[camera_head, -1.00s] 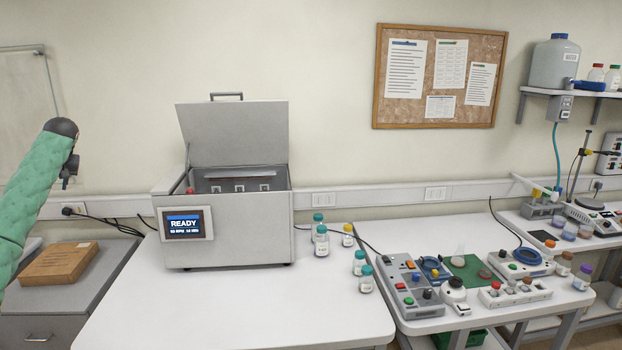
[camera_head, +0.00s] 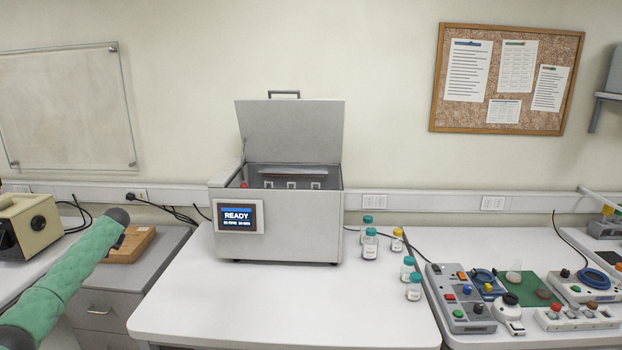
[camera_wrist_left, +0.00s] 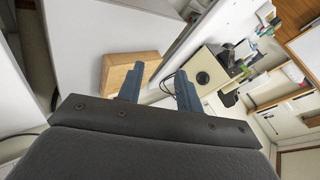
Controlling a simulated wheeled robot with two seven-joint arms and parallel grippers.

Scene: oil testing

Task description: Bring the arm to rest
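My left arm, in a green sleeve (camera_head: 62,282), comes in from the lower left in the head view. No gripper fingers can be made out there. In the left wrist view my left gripper (camera_wrist_left: 160,68) has its two blue fingers apart with nothing between them. My right gripper is in neither view.
A grey machine (camera_head: 290,222) with raised lid and a READY screen stands on the white table (camera_head: 280,305). Several teal-capped bottles (camera_head: 369,243) stand right of it. A control box (camera_head: 459,300) is farther right. The table's front is clear. The wooden block (camera_head: 130,245) lies on a grey cabinet.

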